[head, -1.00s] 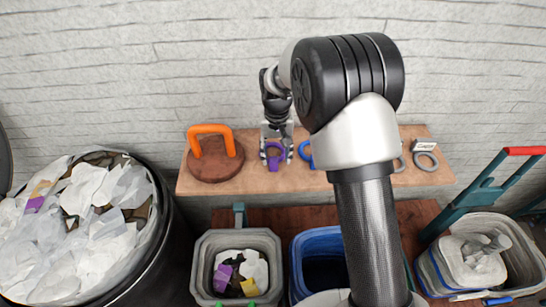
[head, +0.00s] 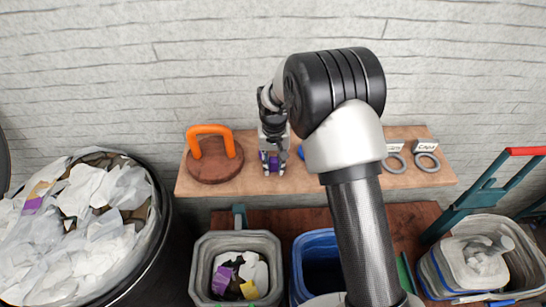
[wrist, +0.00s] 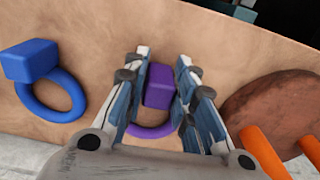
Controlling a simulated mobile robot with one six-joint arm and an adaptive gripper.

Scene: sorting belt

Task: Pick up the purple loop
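The purple loop (wrist: 158,86) has a block-shaped tab and a ring, and lies on the wooden shelf (head: 330,178). In the wrist view the tab sits between the two fingers of my gripper (wrist: 164,60), and the ring is partly hidden by the fingers and the gripper body. The fingers are apart, with a visible gap on the tab's right side; contact on the left is unclear. In the head view my gripper (head: 272,168) is down over the purple loop (head: 273,157), which shows only in small parts.
An orange handle on a round brown base (head: 215,168) stands just left in the head view. A blue loop (wrist: 52,82) lies on the other side, mostly hidden in the head view. Grey loops (head: 426,162) lie further right. Bins stand below the shelf.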

